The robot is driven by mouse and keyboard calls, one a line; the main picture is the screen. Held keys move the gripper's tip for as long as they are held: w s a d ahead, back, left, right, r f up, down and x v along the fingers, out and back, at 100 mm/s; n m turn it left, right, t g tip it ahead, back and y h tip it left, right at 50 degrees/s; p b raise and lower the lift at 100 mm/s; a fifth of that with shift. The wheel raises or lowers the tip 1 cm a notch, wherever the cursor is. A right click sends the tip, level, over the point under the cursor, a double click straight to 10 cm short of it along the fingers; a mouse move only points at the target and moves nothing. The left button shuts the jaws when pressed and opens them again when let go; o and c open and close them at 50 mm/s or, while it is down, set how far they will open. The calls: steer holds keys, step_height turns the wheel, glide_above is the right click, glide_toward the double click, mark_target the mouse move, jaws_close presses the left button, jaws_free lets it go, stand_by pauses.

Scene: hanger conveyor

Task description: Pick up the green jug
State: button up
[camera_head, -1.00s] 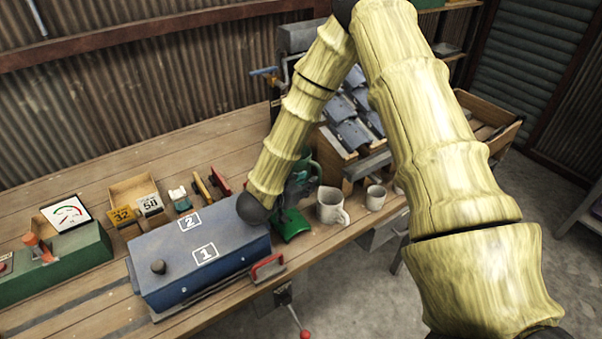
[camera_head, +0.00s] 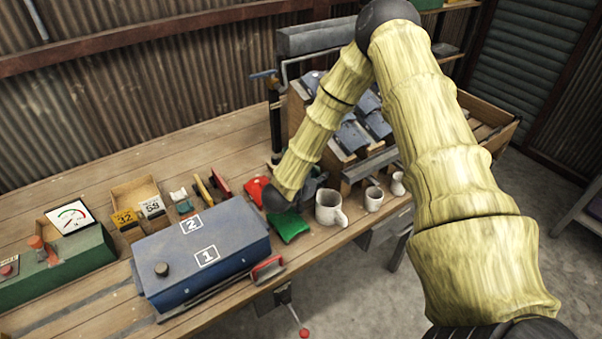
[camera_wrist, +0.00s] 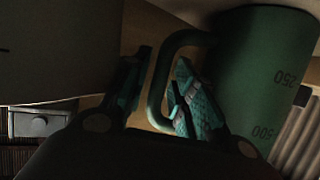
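The green jug (camera_wrist: 255,70) fills the right of the wrist view, its marks 250 and 500 showing. Its handle (camera_wrist: 157,85) curves out to the left. My gripper (camera_wrist: 162,85) has one teal-padded finger on each side of the handle. The fingers are a little apart, and a narrow gap seems to show beside the handle, so I see no firm grip. In the head view my gripper is a dark shape partly behind my forearm, near the white mugs, and I cannot make out the jug there.
A white mug (camera_head: 330,207) and a smaller cup (camera_head: 373,199) stand right of my gripper. A green bag-like thing (camera_head: 290,228) and a red one (camera_head: 256,188) lie close by. A blue box (camera_head: 205,255) is to the left. A rack of grey parts (camera_head: 352,137) stands behind.

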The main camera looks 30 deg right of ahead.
jaws_close()
steer(key=shift+r, duration=0.1)
